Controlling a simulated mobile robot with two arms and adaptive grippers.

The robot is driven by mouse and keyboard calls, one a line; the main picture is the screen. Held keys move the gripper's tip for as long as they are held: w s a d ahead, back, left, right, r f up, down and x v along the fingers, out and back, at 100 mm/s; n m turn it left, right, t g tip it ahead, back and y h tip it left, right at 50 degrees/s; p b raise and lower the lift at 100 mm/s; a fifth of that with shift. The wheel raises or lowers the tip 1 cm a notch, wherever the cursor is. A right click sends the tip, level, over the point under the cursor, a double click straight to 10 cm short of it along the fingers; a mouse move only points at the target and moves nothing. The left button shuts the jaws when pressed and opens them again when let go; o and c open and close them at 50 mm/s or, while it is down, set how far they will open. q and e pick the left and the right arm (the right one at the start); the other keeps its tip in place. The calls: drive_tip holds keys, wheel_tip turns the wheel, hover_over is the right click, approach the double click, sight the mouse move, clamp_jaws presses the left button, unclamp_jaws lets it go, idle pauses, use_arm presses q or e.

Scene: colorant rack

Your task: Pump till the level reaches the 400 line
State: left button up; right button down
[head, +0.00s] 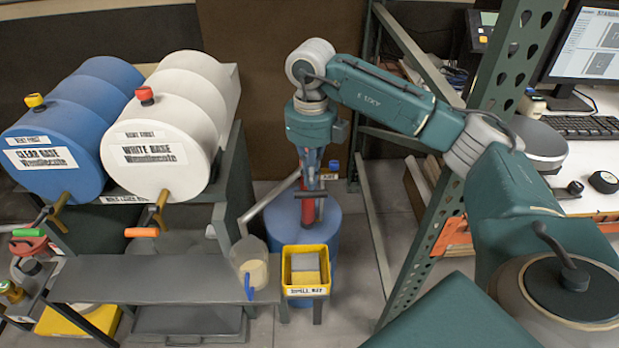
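A blue drum (325,238) stands on the floor at the centre, with a red hand pump (308,213) and a dark crossbar handle on top. My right gripper (311,182) points down right over the pump, at the handle. Its fingers are small and overlap the red parts, so I cannot tell whether they grip it. A grey pipe (264,207) runs from the pump down left toward a clear jug (243,246) with a blue handle (248,287). Pale yellowish content shows in the jug. Its level lines are too small to read. My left gripper is not in view.
Blue (75,125) and white (165,120) base drums lie on a rack at left, above a grey bench (150,280). A yellow bin (306,291) stands beside the jug. A green perforated post (470,150) and a computer desk (590,195) are at right.

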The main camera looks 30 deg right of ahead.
drive_tip(key=shift+f+b, duration=5.1)
drive_tip(key=shift+f, duration=2.45)
wheel_tip(320, 180, up, 15)
drive_tip(key=p, duration=1)
drive_tip(key=shift+r, duration=0.15)
drive_tip(key=shift+f+b, duration=4.95)
drive_tip(key=shift+f, duration=2.6)
wheel_tip(320, 180, up, 15)
drive_tip(key=p, duration=1)
